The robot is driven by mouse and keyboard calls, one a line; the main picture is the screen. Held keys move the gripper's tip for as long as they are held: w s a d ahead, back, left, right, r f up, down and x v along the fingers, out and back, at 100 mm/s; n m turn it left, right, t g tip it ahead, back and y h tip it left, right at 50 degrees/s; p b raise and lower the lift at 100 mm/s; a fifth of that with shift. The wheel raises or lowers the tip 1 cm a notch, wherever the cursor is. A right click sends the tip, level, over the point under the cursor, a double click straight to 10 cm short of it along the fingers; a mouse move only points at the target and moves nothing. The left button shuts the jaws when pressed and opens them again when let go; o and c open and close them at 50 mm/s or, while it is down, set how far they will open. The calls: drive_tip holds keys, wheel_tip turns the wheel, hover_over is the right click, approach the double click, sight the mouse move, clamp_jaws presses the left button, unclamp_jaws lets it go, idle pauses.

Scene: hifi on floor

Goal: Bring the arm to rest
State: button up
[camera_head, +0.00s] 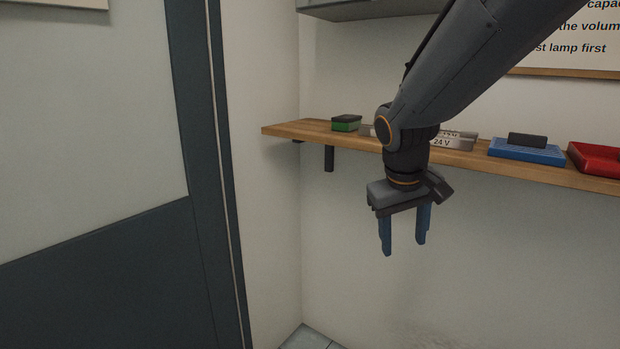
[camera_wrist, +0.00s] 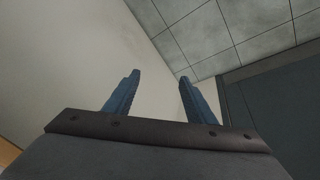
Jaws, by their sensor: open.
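My gripper (camera_head: 404,248) hangs from my arm with its blue fingers pointing down, in front of the wooden shelf. The fingers are apart with nothing between them. In the wrist view my gripper (camera_wrist: 158,78) is also open and empty, with the pale wall and the grey tiled floor beyond its fingertips. My arm reaches in from the upper right and hides part of the shelf and the things on it.
A wooden shelf (camera_head: 290,130) runs along the wall. On it are a green and black block (camera_head: 346,123), grey pieces marked 24 V (camera_head: 455,140), a blue tray (camera_head: 526,152) with a black block (camera_head: 527,140), and a red tray (camera_head: 595,158). A dark door (camera_head: 110,275) stands left.

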drive_tip(key=s+f+m+g+y+p, duration=0.1)
drive_tip(key=s+f, duration=0.4)
drive_tip(key=s, duration=0.3)
drive_tip(key=s+f+m+g+y+p, duration=0.1)
drive_tip(key=s+f, duration=0.3)
drive_tip(key=s, duration=0.5)
drive_tip(key=shift+d+f+g, duration=0.2)
drive_tip(key=shift+f+g, duration=0.15)
drive_tip(key=shift+g, duration=0.15)
